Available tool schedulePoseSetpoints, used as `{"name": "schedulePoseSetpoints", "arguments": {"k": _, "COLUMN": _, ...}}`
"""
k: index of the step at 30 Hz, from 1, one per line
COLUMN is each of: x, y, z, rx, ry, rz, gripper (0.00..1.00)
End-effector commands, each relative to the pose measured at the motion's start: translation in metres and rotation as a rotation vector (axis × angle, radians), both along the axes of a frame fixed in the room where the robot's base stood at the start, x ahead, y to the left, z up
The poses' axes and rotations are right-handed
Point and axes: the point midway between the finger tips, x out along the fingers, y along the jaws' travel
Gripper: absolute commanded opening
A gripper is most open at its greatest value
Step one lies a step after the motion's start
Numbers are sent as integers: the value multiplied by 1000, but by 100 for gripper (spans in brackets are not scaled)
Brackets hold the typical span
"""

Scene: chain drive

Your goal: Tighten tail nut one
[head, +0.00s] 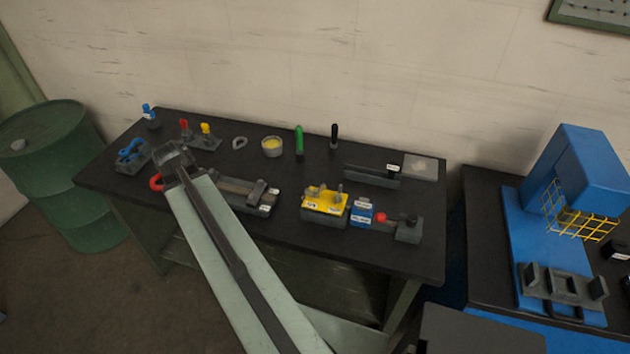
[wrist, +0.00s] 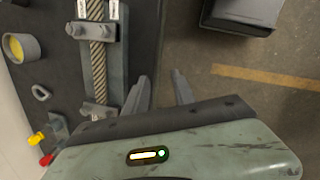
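My gripper (head: 174,156) is above the left part of the dark workbench, with my arm reaching in from the bottom. In the wrist view its two fingers (wrist: 161,88) are apart with nothing between them. Left of the fingers lies a fixture with a twisted rope (wrist: 97,62) along it. A grey clamp bar (wrist: 91,31) with two bolt or nut heads crosses the rope. A second clamp (wrist: 100,110) sits nearer and is partly hidden by my gripper. The fixture (head: 240,186) also shows in the head view. I cannot tell which nut is tail nut one.
A yellow-topped block (head: 325,199) and a blue block (head: 360,212) stand right of the fixture. Red (head: 185,128) and yellow (head: 206,131) handled items, a cup (head: 272,147) and a green-handled tool (head: 299,142) are behind. A red ring (head: 156,182) is close beside my gripper.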

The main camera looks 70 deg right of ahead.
Motion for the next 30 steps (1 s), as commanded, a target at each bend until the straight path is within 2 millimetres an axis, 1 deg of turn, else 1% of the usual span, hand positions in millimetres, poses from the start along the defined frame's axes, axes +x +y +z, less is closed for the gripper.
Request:
{"name": "schedulePoseSetpoints", "arguments": {"k": 1, "x": -36, "y": -48, "z": 13, "rx": -14, "ry": 40, "rz": 30, "gripper": 31}}
{"name": "schedulePoseSetpoints", "arguments": {"k": 2, "x": -57, "y": -71, "z": 17, "rx": -19, "ry": 67, "rz": 60, "gripper": 31}}
{"name": "schedulePoseSetpoints", "arguments": {"k": 3, "x": -86, "y": -99, "z": 22, "rx": -24, "ry": 102, "rz": 99, "gripper": 31}}
{"name": "schedulePoseSetpoints", "arguments": {"k": 4, "x": -107, "y": -117, "z": 25, "rx": -25, "ry": 128, "rz": 125, "gripper": 31}}
{"name": "schedulePoseSetpoints", "arguments": {"k": 5, "x": -127, "y": -133, "z": 29, "rx": -24, "ry": 154, "rz": 151, "gripper": 31}}
{"name": "schedulePoseSetpoints", "arguments": {"k": 6, "x": -152, "y": -151, "z": 32, "rx": -21, "ry": 183, "rz": 181, "gripper": 31}}
{"name": "schedulePoseSetpoints", "arguments": {"k": 7, "x": -169, "y": -162, "z": 35, "rx": -17, "ry": 205, "rz": 202, "gripper": 31}}
{"name": "schedulePoseSetpoints", "arguments": {"k": 9, "x": -202, "y": -181, "z": 39, "rx": -7, "ry": 243, "rz": 242, "gripper": 31}}
{"name": "schedulePoseSetpoints", "arguments": {"k": 11, "x": -221, "y": -191, "z": 41, "rx": 1, "ry": 267, "rz": 266, "gripper": 31}}
{"name": "schedulePoseSetpoints", "arguments": {"k": 12, "x": -229, "y": -195, "z": 42, "rx": 4, "ry": 277, "rz": 278, "gripper": 31}}
{"name": "schedulePoseSetpoints", "arguments": {"k": 14, "x": -236, "y": -198, "z": 42, "rx": 8, "ry": 286, "rz": 287, "gripper": 31}}
{"name": "schedulePoseSetpoints", "arguments": {"k": 17, "x": -238, "y": -199, "z": 41, "rx": 8, "ry": 289, "rz": 293, "gripper": 31}}
{"name": "schedulePoseSetpoints", "arguments": {"k": 20, "x": -238, "y": -200, "z": 36, "rx": 9, "ry": 288, "rz": 293, "gripper": 31}}
{"name": "schedulePoseSetpoints", "arguments": {"k": 23, "x": -240, "y": -202, "z": 26, "rx": 9, "ry": 288, "rz": 292, "gripper": 31}}
{"name": "schedulePoseSetpoints", "arguments": {"k": 30, "x": -251, "y": -211, "z": -15, "rx": 9, "ry": 288, "rz": 291, "gripper": 31}}
